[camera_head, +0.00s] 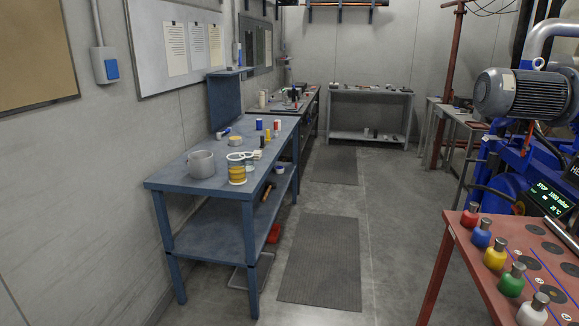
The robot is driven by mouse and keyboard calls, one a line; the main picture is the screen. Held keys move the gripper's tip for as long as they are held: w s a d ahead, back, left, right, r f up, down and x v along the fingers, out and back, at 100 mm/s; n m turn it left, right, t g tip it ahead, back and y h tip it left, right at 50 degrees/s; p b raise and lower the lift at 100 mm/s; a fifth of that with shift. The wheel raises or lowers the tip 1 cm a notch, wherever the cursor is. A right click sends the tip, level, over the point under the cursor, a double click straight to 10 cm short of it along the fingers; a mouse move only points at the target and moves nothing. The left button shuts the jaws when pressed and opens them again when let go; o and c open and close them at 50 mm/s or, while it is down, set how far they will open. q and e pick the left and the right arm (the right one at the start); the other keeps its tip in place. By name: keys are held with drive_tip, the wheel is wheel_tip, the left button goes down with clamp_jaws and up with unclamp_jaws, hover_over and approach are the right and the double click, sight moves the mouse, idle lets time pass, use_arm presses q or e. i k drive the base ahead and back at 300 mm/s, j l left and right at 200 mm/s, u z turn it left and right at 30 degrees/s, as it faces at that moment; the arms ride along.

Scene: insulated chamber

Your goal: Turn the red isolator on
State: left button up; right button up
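I cannot make out a red isolator with certainty in the head view. Neither can be told to be an isolator. Neither of my grippers is in view.
A blue workbench (172,180) with a pot, tape rolls and small items stands along the left wall. A red table (452,252) with several coloured bottles is at the lower right, before a blue machine with a grey motor (524,93). Floor mats (320,262) lie in the clear aisle between.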

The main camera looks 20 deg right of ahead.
sight(517, 209)
drive_tip(key=i+l+z, duration=0.1)
drive_tip(key=i+z, duration=0.15)
drive_tip(key=z, duration=0.15)
drive_tip(key=i+z, duration=0.25)
drive_tip(key=z, duration=0.2)
drive_tip(key=i+z, duration=0.25)
drive_tip(key=z, duration=0.15)
drive_tip(key=i+j+z, duration=0.15)
drive_tip(key=z, duration=0.3)
drive_tip(key=i+j+z, duration=0.4)
drive_tip(key=k+l, duration=0.1)
